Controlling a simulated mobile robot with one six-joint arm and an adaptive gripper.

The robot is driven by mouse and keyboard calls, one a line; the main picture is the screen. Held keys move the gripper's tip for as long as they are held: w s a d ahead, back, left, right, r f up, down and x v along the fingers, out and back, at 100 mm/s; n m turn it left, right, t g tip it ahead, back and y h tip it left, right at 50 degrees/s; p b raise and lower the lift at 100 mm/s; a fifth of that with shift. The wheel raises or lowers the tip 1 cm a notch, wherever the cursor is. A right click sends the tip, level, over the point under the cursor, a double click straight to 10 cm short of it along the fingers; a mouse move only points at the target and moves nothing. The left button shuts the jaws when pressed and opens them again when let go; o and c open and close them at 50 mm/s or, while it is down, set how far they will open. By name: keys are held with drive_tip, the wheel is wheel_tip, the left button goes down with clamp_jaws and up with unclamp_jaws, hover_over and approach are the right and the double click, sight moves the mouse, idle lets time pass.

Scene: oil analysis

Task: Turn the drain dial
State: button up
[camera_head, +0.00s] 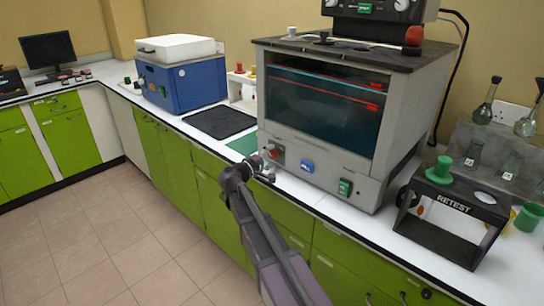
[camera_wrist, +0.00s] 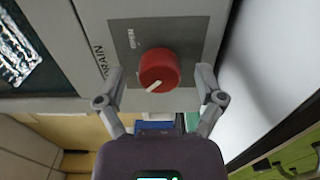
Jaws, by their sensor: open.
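The red drain dial (camera_wrist: 158,66) sits on a grey plate on the machine's front panel in the wrist view. Its white pointer line points to the lower left, and the word DRAIN is printed beside it. In the head view the dial (camera_head: 274,152) is at the lower left of the machine front. My gripper (camera_wrist: 161,76) is open, with one finger on each side of the dial's lower part. Whether either finger touches it cannot be told. In the head view my gripper (camera_head: 263,167) is just in front of and below the dial.
The machine (camera_head: 325,100) has a dark window, a blue control (camera_head: 307,166) and a green switch (camera_head: 345,187) right of the dial. A black RETEST stand (camera_head: 455,212) is at the right. A blue box (camera_head: 182,82) and black mat (camera_head: 220,121) lie left. The floor is clear.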

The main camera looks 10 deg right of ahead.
drive_tip(key=v, duration=1.1)
drive_tip(key=shift+s+a, duration=0.2)
drive_tip(key=shift+a, duration=0.15)
drive_tip(key=shift+s, duration=0.1)
